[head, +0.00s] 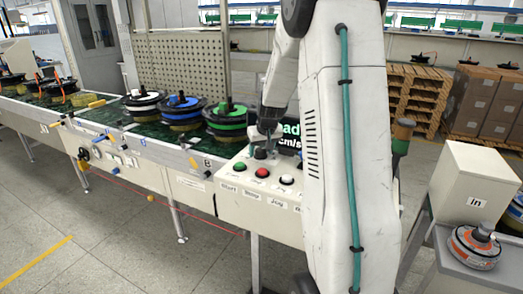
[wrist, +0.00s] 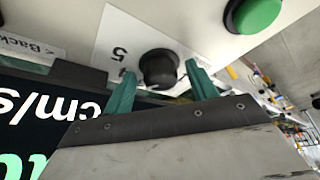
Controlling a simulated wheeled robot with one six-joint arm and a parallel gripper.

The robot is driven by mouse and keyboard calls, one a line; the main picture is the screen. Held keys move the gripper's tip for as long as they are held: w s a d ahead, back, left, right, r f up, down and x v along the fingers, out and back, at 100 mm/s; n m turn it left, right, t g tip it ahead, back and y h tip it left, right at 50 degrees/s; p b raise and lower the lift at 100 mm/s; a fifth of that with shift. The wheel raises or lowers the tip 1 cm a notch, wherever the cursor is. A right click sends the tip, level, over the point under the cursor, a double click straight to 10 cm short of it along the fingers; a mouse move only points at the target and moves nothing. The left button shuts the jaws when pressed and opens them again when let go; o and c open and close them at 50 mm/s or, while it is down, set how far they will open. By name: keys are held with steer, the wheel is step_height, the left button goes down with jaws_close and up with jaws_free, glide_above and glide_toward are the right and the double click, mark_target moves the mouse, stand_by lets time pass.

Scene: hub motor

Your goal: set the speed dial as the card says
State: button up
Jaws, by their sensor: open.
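The speed dial is a black knob (wrist: 158,68) on a white scale plate (wrist: 118,38) marked with a "5". In the head view the dial (head: 260,154) stands at the back of the white control panel (head: 232,200). My gripper (wrist: 160,74) is open, its two teal fingers on either side of the knob, with a gap seeming to show at each side; I cannot tell about contact. In the head view my gripper (head: 266,134) is just above the dial, partly hidden by my arm. No card can be read in full.
A black display (wrist: 40,115) with "cm/s" is close beside the fingers. A green button (head: 238,167), a red button (head: 262,173) and a white button (head: 286,180) stand in front of the dial. A conveyor (head: 110,133) carries several hub motors. An "In" box (head: 474,184) is at right.

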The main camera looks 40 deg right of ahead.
steer(key=c, duration=1)
steer(key=shift+m+h, duration=0.3)
steer(key=shift+m, duration=0.5)
steer(key=o, duration=1)
